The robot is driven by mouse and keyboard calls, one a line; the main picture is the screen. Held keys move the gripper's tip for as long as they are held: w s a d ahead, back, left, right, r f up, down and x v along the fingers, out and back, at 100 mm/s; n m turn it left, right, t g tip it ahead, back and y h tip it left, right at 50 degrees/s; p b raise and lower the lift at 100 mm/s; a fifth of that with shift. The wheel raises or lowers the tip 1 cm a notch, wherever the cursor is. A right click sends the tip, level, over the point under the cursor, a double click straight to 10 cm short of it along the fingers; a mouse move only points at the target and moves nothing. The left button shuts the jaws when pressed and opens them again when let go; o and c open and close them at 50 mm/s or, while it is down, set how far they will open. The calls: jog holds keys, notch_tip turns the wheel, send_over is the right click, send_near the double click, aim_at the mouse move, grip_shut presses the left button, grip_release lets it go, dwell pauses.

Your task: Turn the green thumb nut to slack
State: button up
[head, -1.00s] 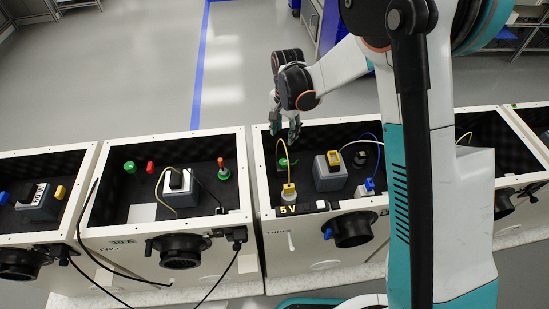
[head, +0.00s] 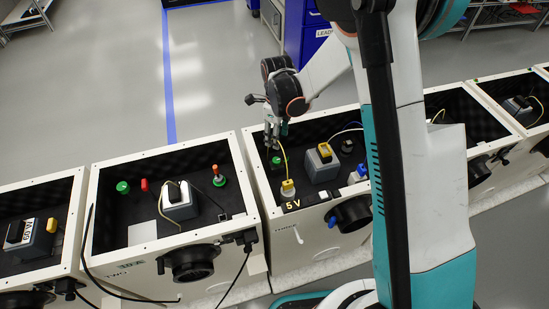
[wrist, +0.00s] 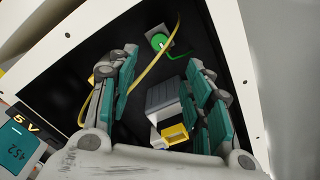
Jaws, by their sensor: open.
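A green round part (wrist: 159,41), likely the thumb nut, sits on a small grey plate inside the cabinet marked THREE, near the top of the wrist view. In the head view a green part (head: 276,160) shows in that cabinet's back left, just below my gripper (head: 271,138). In the wrist view my gripper (wrist: 163,62) is open, its fingers spread and empty, with the green part beyond the fingertips. I see no contact. A yellow cable (wrist: 150,68) runs past the green part, between the fingers.
A grey block with a yellow top (head: 321,162) stands right of the green part. A yellow plug (head: 288,187) is at the front, by the 5 V label. Cabinet TWO has a green knob (head: 123,187) and a green part under an orange post (head: 219,180). Cabinet walls rise around.

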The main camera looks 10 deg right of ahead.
aim_at(276, 160)
notch_tip(276, 160, down, 13)
jog(key=b, duration=0.4)
jog(key=shift+r, duration=0.15)
jog(key=c, duration=1.1)
